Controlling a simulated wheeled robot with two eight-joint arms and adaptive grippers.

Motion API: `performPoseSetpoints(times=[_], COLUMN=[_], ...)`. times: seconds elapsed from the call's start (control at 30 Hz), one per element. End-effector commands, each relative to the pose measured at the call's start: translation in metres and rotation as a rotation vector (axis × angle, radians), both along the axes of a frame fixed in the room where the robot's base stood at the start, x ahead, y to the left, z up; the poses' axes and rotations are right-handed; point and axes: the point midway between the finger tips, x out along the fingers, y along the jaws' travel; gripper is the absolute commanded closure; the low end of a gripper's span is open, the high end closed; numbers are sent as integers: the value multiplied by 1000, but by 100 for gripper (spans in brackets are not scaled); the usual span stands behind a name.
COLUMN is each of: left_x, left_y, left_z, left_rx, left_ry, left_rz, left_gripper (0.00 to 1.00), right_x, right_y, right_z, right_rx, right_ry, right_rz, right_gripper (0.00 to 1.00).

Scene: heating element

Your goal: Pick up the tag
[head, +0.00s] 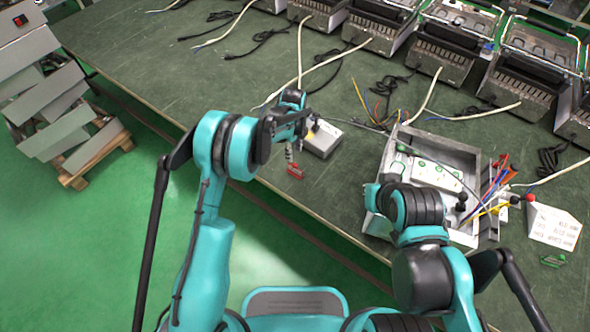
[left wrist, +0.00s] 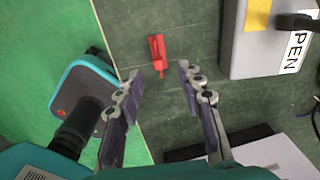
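The red tag (head: 295,170) lies on the green table near its front edge. In the left wrist view the tag (left wrist: 157,55) is a small red piece just beyond my fingertips, between their lines. My left gripper (head: 290,152) is above the table next to the tag, pointing down. In the left wrist view its two fingers (left wrist: 159,72) are apart with nothing between them. My right arm's end is over the grey metal tray (head: 441,146), and its fingers are hidden behind the arm.
A grey box (head: 321,140) stands just right of the tag; the left wrist view shows its label (left wrist: 297,52). A white block (head: 553,228) and a green piece (head: 553,261) lie at right. Heater units (head: 438,55) and cables line the back.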

Motion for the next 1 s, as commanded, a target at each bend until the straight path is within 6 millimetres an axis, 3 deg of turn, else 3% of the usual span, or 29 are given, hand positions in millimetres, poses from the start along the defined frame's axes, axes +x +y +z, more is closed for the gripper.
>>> performPoseSetpoints(times=[0.37,0.63,0.9,1.0], left_x=[-1,-7,-7,-7], left_y=[-3,-5,-4,-4], left_z=[-42,-82,-85,-85], left_rx=[2,2,2,2], left_ry=[8,7,7,7], left_rz=[-32,-30,-30,-30], left_gripper=[62,62,62,86], right_x=[0,0,0,0], right_y=[0,0,0,0], right_z=[-14,-35,-35,-35], right_rx=[0,0,0,0], right_ry=[0,0,0,0], right_rz=[0,0,0,0], right_gripper=[100,100,100,100])
